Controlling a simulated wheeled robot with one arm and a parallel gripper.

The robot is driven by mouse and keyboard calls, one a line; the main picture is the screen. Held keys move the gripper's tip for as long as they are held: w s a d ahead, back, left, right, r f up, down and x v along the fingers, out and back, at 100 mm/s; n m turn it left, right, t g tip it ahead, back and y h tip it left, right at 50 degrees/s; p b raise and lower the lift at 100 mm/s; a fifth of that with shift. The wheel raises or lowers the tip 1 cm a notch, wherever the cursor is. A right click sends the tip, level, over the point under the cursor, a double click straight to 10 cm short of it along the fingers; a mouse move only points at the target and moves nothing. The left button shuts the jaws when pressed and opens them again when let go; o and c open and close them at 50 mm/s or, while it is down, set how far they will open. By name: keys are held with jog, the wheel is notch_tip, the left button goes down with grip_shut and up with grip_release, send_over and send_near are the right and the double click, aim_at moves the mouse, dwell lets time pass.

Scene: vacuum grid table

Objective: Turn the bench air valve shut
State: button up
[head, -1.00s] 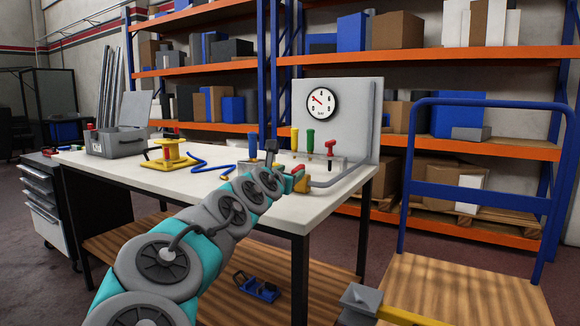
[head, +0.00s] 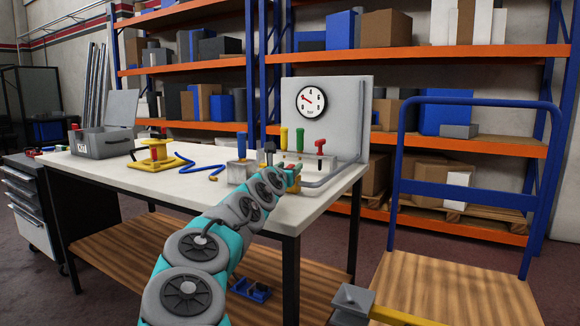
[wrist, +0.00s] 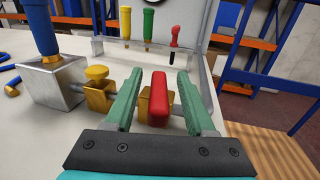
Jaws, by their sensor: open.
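The air valve has a brass body (wrist: 143,106) with a red lever handle (wrist: 160,97), on a grey pipe at the bench's front right. In the wrist view the lever lies between the two green fingers of my gripper (wrist: 160,88), running roughly along them. The fingers are open, one on each side, with a visible gap on both sides of the lever. In the head view my gripper (head: 291,177) covers most of the valve. The pressure gauge (head: 311,101) on the grey panel has a red needle pointing up and left.
A metal block with a blue-handled tool (wrist: 45,35) and a brass fitting (wrist: 98,90) stand left of the valve.

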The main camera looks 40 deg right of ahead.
jog(key=shift+w+d, duration=0.45)
jog(key=shift+d, duration=0.15)
jog(key=shift+c, duration=0.3)
grip_shut()
dwell(1.0)
